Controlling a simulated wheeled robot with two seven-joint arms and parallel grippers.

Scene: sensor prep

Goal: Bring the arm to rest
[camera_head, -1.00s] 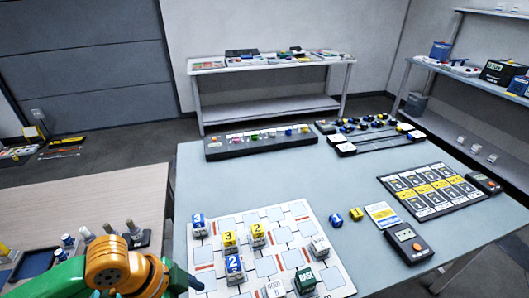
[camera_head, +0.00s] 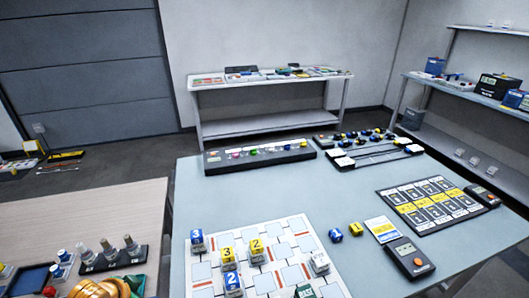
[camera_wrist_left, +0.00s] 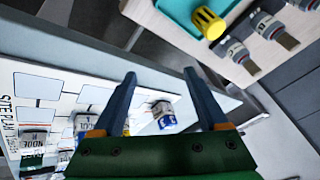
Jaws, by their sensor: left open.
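My left arm (camera_head: 95,289) shows only at the bottom left edge of the head view, over the wooden table; its gripper is out of that view. In the left wrist view my left gripper (camera_wrist_left: 158,100) is open, with nothing between its fingers. Beyond the fingers, a blue-and-white block (camera_wrist_left: 162,117) sits on the white grid board, apart from them. My right gripper is in neither view.
The grid board (camera_head: 205,271) with several number blocks lies on the grey table (camera_head: 310,195). A bottle rack (camera_head: 113,262) stands on the wooden table (camera_head: 75,215). A meter (camera_head: 410,257) and a labelled panel (camera_head: 385,192) lie at right. The grey table's middle is clear.

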